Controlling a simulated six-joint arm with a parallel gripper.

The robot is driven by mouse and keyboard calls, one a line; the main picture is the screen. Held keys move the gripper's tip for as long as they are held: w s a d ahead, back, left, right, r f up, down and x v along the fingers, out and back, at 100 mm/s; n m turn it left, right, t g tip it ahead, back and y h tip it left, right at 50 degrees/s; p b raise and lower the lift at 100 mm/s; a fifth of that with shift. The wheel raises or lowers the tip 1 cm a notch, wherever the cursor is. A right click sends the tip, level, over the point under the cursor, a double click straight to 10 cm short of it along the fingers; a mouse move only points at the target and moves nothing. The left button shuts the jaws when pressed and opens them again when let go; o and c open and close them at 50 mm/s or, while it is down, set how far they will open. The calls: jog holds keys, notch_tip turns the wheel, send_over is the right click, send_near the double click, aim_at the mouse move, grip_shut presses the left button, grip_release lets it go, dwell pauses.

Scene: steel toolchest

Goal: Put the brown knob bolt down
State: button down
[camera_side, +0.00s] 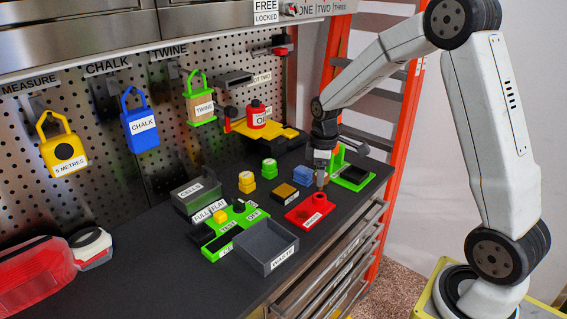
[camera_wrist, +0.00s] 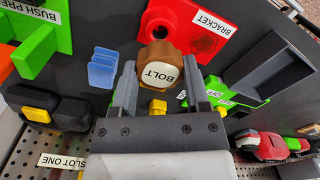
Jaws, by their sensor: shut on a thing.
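The brown knob bolt (camera_wrist: 160,68), with a round white BOLT label, sits between the two fingers of my gripper (camera_wrist: 158,84) in the wrist view. My gripper is shut on it. In the side view my gripper (camera_side: 321,172) points down just behind the red bracket (camera_side: 310,211); I cannot make out the bolt clearly there. In the wrist view the bolt overlaps the edge of the red bracket (camera_wrist: 208,45), which has a round hole. Whether the bolt touches anything below is hidden.
Blue blocks (camera_side: 303,175), a brown block (camera_side: 285,191) and a green bush press (camera_side: 352,174) stand close by. A grey waste tray (camera_side: 266,246) and a green tester (camera_side: 229,226) lie to the left.

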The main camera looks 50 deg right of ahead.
jog(key=s+a+r, duration=0.4)
jog(key=s+a, duration=0.3)
jog(key=a, duration=0.2)
jog(key=s+a+r, duration=0.4)
jog(key=s+a, duration=0.3)
jog(key=a, duration=0.2)
jog(key=shift+a+m, duration=0.3)
jog(key=shift+a, duration=0.05)
jog(key=shift+w+a+f, duration=0.35)
jog(key=shift+w+f, duration=1.15)
jog(key=shift+w, duration=0.7)
jog(key=shift+w+a+f, duration=0.35)
jog(key=shift+w+f, duration=1.2)
jog(key=shift+w, duration=0.65)
jog(key=shift+w+a+f, duration=0.35)
jog(key=shift+w+f, duration=1.15)
jog(key=shift+w, duration=0.7)
